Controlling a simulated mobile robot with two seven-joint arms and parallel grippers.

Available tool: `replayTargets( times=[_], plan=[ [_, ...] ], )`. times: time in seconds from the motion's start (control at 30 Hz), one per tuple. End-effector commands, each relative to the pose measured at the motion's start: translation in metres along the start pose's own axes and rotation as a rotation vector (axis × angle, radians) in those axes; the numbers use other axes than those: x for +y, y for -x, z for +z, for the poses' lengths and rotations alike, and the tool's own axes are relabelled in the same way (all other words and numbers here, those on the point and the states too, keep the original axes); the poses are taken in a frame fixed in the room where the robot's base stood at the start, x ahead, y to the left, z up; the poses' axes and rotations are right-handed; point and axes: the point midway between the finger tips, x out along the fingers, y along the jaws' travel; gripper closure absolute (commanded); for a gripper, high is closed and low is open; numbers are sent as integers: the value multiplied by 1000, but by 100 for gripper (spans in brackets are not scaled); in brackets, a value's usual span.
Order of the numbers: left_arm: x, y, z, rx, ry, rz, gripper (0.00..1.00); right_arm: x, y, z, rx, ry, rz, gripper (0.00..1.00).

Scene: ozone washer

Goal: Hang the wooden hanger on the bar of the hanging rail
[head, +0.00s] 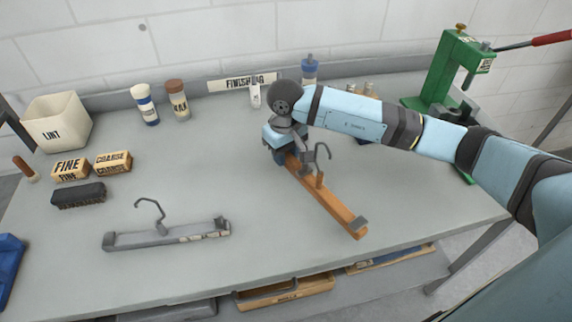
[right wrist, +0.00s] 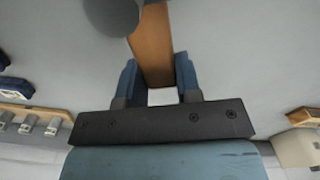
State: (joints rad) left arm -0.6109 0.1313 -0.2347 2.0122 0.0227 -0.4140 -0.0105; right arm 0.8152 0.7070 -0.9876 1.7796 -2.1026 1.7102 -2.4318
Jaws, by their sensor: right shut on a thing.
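The wooden hanger (head: 335,205) is a flat brown bar with a grey hook (head: 321,157) and a small peg near its middle. It slants from my right gripper toward the table's front edge. My right gripper (head: 284,154) is shut on its far end; whether the hanger touches the table I cannot tell. In the right wrist view the brown bar (right wrist: 152,45) sits between the two blue fingers (right wrist: 158,92). A grey hanger (head: 165,236) with a hook lies apart on the table at the left. No hanging rail is identifiable in view. My left gripper is not in view.
The grey table (head: 270,215) is clear between the hangers. A lint bin (head: 58,122), fine and coarse blocks (head: 70,169) and a dark brush (head: 78,195) are at the left. Bottles (head: 177,99) stand at the back. A green press (head: 455,75) stands at the back right.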

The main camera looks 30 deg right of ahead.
Motion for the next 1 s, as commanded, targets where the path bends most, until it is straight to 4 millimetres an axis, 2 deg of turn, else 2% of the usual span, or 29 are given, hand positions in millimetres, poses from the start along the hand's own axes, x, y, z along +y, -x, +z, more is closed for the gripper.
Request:
replayTargets(
  times=[0.17,0.4,0.77,0.8,0.9,1.0],
  plan=[
    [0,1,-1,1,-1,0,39,0,-12,0,-2,-2,-1,100],
    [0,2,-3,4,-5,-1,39,0,-45,0,-2,-2,-1,100],
    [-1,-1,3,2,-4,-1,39,0,-52,0,1,-1,0,100],
    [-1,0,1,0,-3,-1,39,0,-50,0,0,-1,0,62],
    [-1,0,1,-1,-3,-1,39,0,-50,0,0,-1,0,43],
    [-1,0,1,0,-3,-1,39,0,-50,0,0,-1,0,43]
  ],
)
